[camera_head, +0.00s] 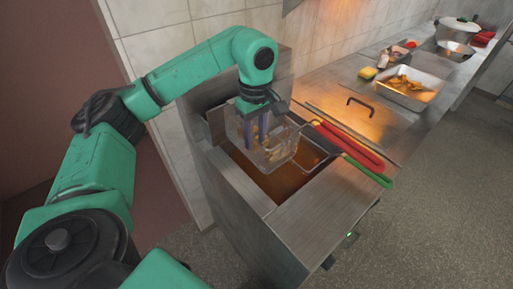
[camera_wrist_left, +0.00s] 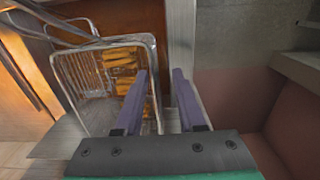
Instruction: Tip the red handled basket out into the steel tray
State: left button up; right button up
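The red handled basket (camera_head: 276,154) is a wire basket with golden food in it, above the fryer's oil. Its red handle (camera_head: 350,146) reaches right over the fryer's edge. My left gripper (camera_head: 256,140) points down at the basket's back left side. In the left wrist view, its two purple fingers (camera_wrist_left: 159,72) are apart, and the basket's side wall (camera_wrist_left: 156,85) appears between them; contact cannot be told. The steel tray (camera_head: 402,101) stands on the counter at the right, with golden food in it. My right gripper is not in view.
A green handle (camera_head: 368,172) lies beside the red one, with a second basket low in the fryer (camera_head: 225,175). A lid with a black handle (camera_head: 362,108) lies between fryer and tray. A yellow sponge (camera_head: 368,72), bowl (camera_head: 455,48) and pot (camera_head: 458,28) stand further back.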

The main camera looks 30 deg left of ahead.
aim_at(257, 153)
pick_arm(q)
jog(key=f, duration=0.3)
jog(key=w+f+p, duration=0.1)
jog(key=f, duration=0.2)
jog(key=shift+w, duration=0.2)
jog(key=shift+s+f, duration=0.1)
jog(key=shift+f, duration=0.25)
jog(key=shift+s+f, duration=0.1)
jog(key=shift+s, duration=0.05)
jog(key=shift+f, duration=0.1)
jog(key=c, duration=0.3)
grip_shut()
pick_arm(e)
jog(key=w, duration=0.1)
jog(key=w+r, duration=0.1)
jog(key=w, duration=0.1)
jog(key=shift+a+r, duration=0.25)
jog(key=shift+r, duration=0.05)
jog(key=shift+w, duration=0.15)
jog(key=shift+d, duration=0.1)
